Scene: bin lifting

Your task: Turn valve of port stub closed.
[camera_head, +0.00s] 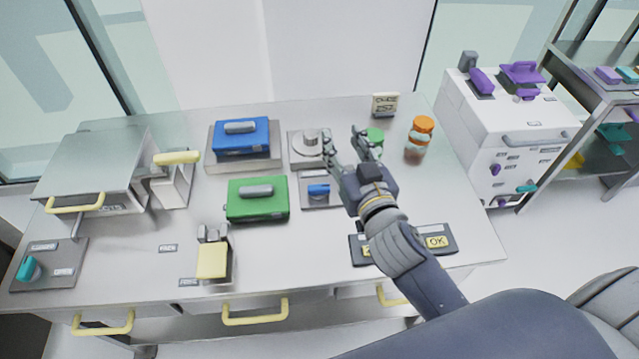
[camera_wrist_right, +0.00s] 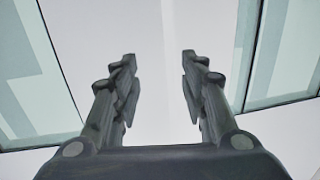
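A teal knob (camera_head: 29,269) sits on another labelled plate at the table's left end. I cannot tell from the pictures which of the two belongs to the port stub, nor read their settings. My right gripper (camera_head: 345,142) is open and empty, raised over the table just right of the blue handle. Its spread fingers also show in the right wrist view (camera_wrist_right: 158,62), with only the pale wall beyond them. My left gripper is not in view.
A metal round fitting (camera_head: 311,140) stands behind the blue handle. Blue (camera_head: 241,138) and green (camera_head: 257,200) cases lie to the left. An orange-capped jar (camera_head: 419,138) and a green-topped item (camera_head: 375,136) stand right. A black button panel (camera_head: 436,238) lies at the front right.

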